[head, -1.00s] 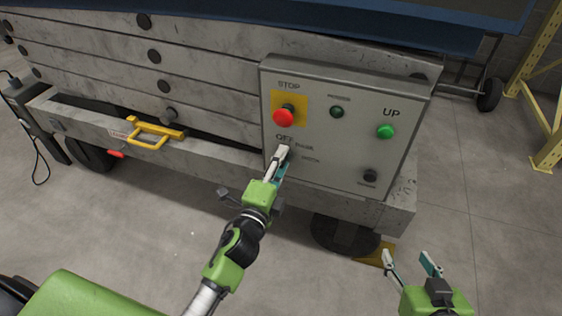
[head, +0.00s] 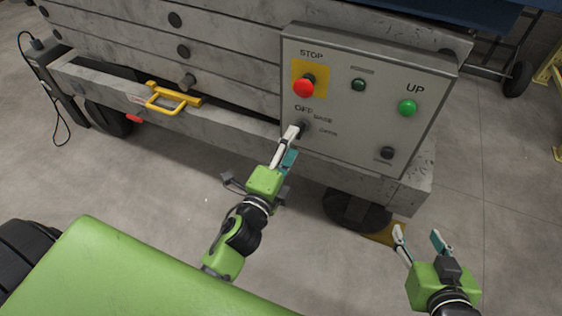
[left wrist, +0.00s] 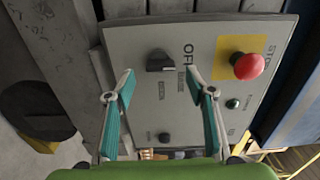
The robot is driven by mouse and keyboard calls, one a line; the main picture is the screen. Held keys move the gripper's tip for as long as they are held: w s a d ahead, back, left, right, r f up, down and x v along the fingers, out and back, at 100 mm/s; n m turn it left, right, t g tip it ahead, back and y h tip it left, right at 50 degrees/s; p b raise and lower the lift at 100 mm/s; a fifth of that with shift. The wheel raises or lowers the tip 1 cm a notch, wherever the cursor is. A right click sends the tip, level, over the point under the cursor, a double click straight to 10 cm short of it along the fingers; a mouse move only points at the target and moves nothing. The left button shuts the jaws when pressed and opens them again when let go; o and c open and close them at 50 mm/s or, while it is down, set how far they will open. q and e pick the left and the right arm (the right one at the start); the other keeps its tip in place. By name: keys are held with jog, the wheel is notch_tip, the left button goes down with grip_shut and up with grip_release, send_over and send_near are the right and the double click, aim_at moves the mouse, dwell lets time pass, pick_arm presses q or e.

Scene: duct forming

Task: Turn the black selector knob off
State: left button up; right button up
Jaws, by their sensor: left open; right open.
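The black selector knob (head: 304,127) sits on the grey control panel (head: 340,140), just below the OFF lettering. In the left wrist view the knob (left wrist: 158,61) is in clear sight, with OFF printed to its right; I cannot tell exactly where it points. My left gripper (head: 291,146) is open in front of the panel, its tips close to the knob at its lower left. In the left wrist view its two fingers (left wrist: 159,75) are spread either side just short of the knob, with nothing between them. My right gripper (head: 417,237) is open and empty, low and right of the panel.
The panel also holds a red STOP button (head: 303,88) on a yellow plate, a green UP button (head: 407,107), a dark green lamp (head: 358,85) and a small black knob (head: 387,153). A yellow handle (head: 170,100) sticks out at left. The floor before the machine is clear.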

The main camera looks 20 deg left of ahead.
pick_arm(q)
jog(key=s, duration=0.7)
jog(key=shift+a, duration=0.15)
